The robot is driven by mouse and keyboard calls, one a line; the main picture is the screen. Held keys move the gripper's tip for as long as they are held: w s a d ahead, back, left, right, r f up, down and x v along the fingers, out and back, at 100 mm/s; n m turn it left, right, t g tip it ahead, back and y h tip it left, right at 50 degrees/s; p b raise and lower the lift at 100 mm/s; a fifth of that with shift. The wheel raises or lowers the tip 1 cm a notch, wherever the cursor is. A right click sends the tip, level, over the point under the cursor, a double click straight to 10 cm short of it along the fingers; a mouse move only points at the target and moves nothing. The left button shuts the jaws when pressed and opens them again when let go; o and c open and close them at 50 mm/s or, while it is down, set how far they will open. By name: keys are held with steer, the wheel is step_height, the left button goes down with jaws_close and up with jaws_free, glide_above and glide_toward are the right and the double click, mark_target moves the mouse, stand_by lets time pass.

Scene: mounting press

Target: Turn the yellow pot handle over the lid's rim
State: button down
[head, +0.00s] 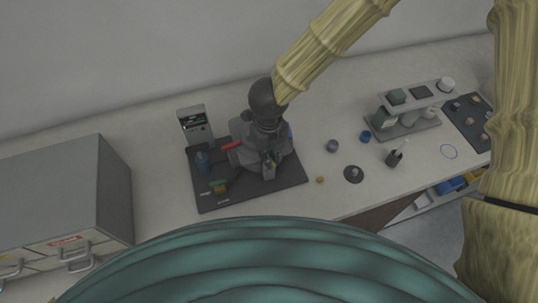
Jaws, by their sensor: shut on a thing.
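The grey mounting press (240,154) stands on a dark base board, largely covered by my arm's dark wrist. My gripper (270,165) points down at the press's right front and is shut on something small. A thin yellowish-green bit shows at the fingertips, which appears to be the yellow pot handle (271,158); most of it is hidden. The lid and its rim cannot be made out behind the gripper. A red lever (231,146) sticks out to the left of the press.
A grey control box (195,125) stands behind. A drawer cabinet (60,190) stands left.

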steer(key=shift+w+m+b, duration=0.1)
steer(key=shift+m+b, duration=0.25)
steer(key=shift+m, duration=0.95)
steer(key=shift+r, duration=0.1)
steer(key=c, duration=1.5)
jaws_free()
step_height(320, 180, up, 12)
steer(key=shift+f, duration=0.1)
steer(key=shift+d, duration=0.15)
